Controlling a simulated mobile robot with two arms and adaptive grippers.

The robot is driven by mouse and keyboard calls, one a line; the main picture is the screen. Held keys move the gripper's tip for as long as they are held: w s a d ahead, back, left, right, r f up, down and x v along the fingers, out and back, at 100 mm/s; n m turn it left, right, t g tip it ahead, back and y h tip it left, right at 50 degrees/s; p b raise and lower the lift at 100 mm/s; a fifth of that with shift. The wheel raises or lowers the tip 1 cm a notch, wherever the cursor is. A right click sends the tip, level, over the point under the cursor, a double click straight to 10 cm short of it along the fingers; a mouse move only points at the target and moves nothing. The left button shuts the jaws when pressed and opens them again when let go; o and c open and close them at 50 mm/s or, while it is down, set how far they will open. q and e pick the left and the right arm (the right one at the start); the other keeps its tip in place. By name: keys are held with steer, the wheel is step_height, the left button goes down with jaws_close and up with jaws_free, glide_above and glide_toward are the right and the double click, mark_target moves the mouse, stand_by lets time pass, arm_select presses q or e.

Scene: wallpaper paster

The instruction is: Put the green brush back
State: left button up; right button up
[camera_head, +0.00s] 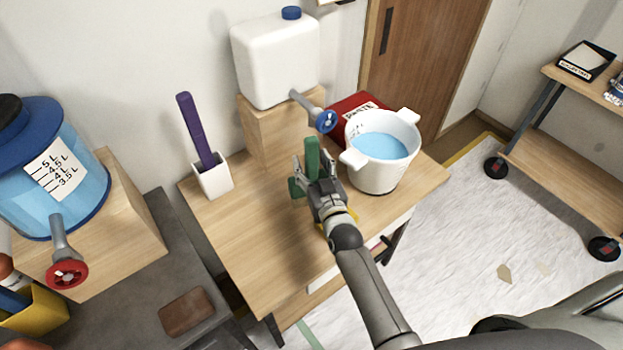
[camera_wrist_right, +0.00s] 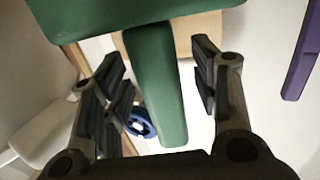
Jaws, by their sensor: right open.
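The green brush (camera_head: 312,157) is at my right gripper (camera_head: 313,183), above the wooden table beside the white pot. Its handle points up and a wider green block (camera_head: 296,187) shows to the left of the fingers. In the right wrist view, the green handle (camera_wrist_right: 158,90) lies between the spread fingers of my right gripper (camera_wrist_right: 160,72), with a gap visible on both sides. The wide green part fills the top of that view. What supports the brush is hidden. My left gripper is not in view.
A white holder (camera_head: 213,182) with a purple brush (camera_head: 195,130) stands on the table's (camera_head: 250,235) left side. A white pot (camera_head: 375,175) of blue liquid is close on the right. A white canister (camera_head: 275,60) with a blue-handled tap (camera_head: 326,121) is behind. The table's front left is clear.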

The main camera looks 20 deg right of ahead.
steer(key=shift+w, duration=0.3)
steer(key=shift+s, duration=0.1)
steer(key=shift+c, duration=0.2)
jaws_close()
steer(key=shift+r, duration=0.1)
